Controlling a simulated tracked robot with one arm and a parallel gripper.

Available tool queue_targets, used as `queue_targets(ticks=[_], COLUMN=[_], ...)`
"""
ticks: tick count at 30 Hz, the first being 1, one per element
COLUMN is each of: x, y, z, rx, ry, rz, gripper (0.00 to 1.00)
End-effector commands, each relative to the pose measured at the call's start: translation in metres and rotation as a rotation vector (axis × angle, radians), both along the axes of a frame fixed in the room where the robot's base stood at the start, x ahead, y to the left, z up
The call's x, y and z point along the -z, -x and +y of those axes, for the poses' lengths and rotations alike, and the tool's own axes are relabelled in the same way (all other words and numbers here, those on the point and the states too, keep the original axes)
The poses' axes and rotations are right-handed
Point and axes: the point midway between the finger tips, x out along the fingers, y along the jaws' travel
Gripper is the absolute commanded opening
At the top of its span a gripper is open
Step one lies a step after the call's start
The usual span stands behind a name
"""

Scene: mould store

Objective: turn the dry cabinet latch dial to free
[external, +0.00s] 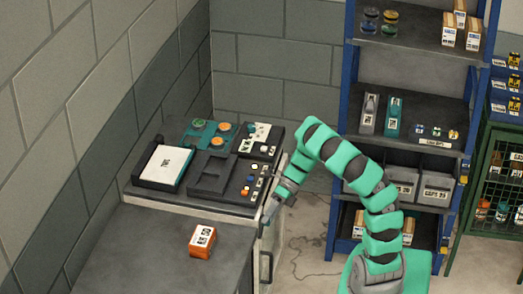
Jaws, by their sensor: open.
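My green and dark arm reaches up and over to the left, and my gripper (267,214) points down and left at the right-hand side of the bench unit. The gripper is small here; its jaws are open and I see nothing held in them. Beside it, a pale-framed upright front (266,262), perhaps the dry cabinet's door, shows edge-on below the worktop. I cannot make out the latch dial or its setting; it may be hidden by the gripper or by the steep angle. Whether the gripper touches the front I cannot tell.
An orange box (202,242) with a white label sits on the dark worktop (150,250). Behind it are a panel with coloured buttons (250,180) and a white-topped device (163,166). A blue-framed shelf rack (350,100) and green mesh cabinet (497,185) stand right.

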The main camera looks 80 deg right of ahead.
Motion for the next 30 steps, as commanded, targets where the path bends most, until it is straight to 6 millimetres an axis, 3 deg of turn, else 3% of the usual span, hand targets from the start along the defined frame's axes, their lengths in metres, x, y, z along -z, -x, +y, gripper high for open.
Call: queue_targets(ticks=[8,30], x=[-0.013,-0.081], y=[0.007,0.048], z=[-0.013,-0.084], rx=[0.003,0.003], ry=[0.0,0.0], rz=[-0.001,-0.001], gripper=[0.5,0.5])
